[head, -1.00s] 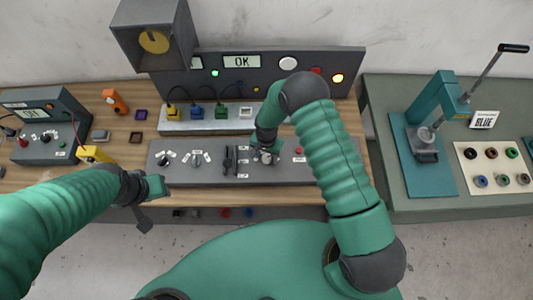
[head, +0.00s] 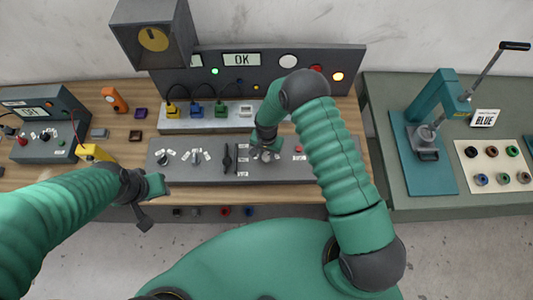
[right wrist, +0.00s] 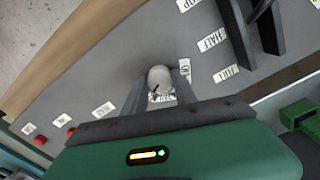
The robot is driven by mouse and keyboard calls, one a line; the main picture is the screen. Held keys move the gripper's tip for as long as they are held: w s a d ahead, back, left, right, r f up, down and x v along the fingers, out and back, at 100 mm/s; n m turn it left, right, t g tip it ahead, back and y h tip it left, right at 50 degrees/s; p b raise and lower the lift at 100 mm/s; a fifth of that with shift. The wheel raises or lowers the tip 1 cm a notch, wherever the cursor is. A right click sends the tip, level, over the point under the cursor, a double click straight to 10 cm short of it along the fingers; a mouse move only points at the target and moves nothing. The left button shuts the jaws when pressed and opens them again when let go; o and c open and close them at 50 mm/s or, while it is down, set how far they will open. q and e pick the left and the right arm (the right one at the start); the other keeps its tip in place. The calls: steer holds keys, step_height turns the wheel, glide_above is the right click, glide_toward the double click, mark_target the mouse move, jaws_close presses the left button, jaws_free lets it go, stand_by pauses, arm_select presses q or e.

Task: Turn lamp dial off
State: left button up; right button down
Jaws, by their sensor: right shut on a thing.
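A grey control panel (head: 215,174) lies on the wooden bench. A pale round dial (right wrist: 160,80) with a dark pointer mark stands on its right part, with small printed labels around it. My right gripper (right wrist: 158,90) points down at the panel and is shut on this dial, one finger on each side. In the head view the right gripper (head: 266,152) hides most of the dial. My left gripper (head: 156,187) hangs in front of the panel's left end, away from the dial; its jaw opening is not clear.
A plug strip (head: 208,117) and a display board reading OK (head: 241,61) stand behind. A green table with a press (head: 430,140) is at right.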

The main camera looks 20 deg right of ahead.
steer(key=shift+w+f+n+b, duration=0.1)
steer(key=shift+n+b, duration=0.9)
steer(key=shift+n, duration=0.2)
steer(key=n+b, duration=0.2)
steer(key=n, duration=0.1)
steer(key=shift+n, duration=0.3)
steer(key=n+b, duration=0.1)
steer(key=n, duration=0.2)
steer(key=shift+n+b, duration=0.4)
steer(key=n+b, duration=0.1)
steer(key=n, duration=0.2)
steer(key=shift+n, duration=0.3)
steer(key=n, duration=0.2)
steer(key=shift+r+n+b, duration=0.2)
steer(key=shift+n+b, duration=0.1)
steer(key=n, duration=0.3)
steer(key=shift+n, duration=0.3)
steer(key=n, duration=0.3)
steer(key=shift+w+n, duration=0.1)
steer(key=shift+n, duration=0.2)
steer(key=shift+r+n, duration=0.1)
steer(key=shift+n, duration=1.5)
